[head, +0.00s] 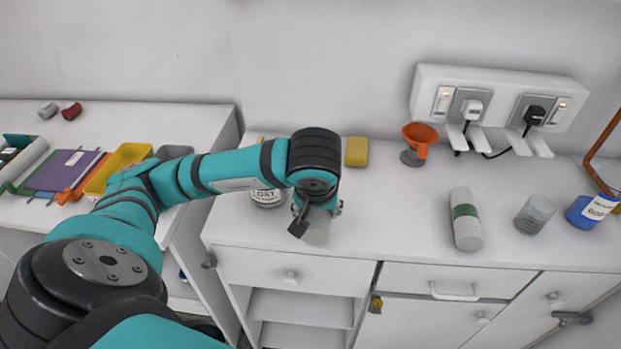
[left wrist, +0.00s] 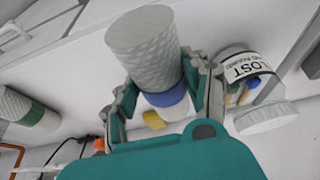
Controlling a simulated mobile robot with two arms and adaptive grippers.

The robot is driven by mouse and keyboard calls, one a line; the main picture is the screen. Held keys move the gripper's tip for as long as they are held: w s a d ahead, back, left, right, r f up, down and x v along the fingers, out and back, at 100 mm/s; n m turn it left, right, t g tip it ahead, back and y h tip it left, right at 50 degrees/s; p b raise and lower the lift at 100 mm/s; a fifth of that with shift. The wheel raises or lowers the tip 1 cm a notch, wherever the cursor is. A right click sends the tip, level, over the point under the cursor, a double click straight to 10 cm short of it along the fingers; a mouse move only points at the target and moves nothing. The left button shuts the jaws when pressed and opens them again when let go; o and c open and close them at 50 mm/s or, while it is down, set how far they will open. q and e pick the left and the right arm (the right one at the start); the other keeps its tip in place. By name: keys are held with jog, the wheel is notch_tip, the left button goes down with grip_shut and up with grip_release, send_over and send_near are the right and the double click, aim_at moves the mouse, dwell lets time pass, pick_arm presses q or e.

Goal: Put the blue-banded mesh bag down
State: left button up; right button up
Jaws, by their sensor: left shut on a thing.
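The blue-banded mesh bag (left wrist: 145,42) is a grey, mesh-patterned cylinder with a blue band, clearest in the left wrist view. My left gripper (left wrist: 163,98) is shut on it around the banded part, one finger on each side. In the head view the bag (head: 318,232) shows partly below my left gripper (head: 316,208), over the front part of the white cabinet top (head: 400,235). My wrist hides the rest, and I cannot tell whether the bag touches the top. My right gripper is not in view.
A labelled jar (head: 267,197) stands close left of my gripper. A yellow block (head: 357,152) and orange funnel (head: 420,138) are behind. The top between my gripper and the green-banded cylinder is clear.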

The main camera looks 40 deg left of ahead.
pick_arm(q)
jog(key=w+a+p, duration=0.1)
jog(key=w+a, duration=0.1)
jog(key=w+a+p, duration=0.1)
jog(key=w+a, duration=0.2)
jog(key=shift+w, duration=0.35)
jog(key=w+a, duration=0.1)
jog(key=w+a+p, duration=0.1)
jog(key=w, duration=0.1)
jog(key=shift+a+f, duration=0.2)
jog(key=shift+f, duration=0.2)
jog(key=shift+w+f, duration=0.15)
notch_tip(320, 180, down, 2)
jog(key=shift+f+p, duration=0.15)
jog(key=shift+p, duration=0.6)
jog(key=shift+f, duration=0.5)
jog(key=shift+f+b, duration=0.25)
jog(key=shift+b, duration=0.05)
jog(key=o, duration=1.1)
jog(key=shift+r, duration=0.1)
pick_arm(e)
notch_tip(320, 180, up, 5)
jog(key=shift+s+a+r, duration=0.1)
pick_arm(q)
jog(key=shift+o, duration=0.2)
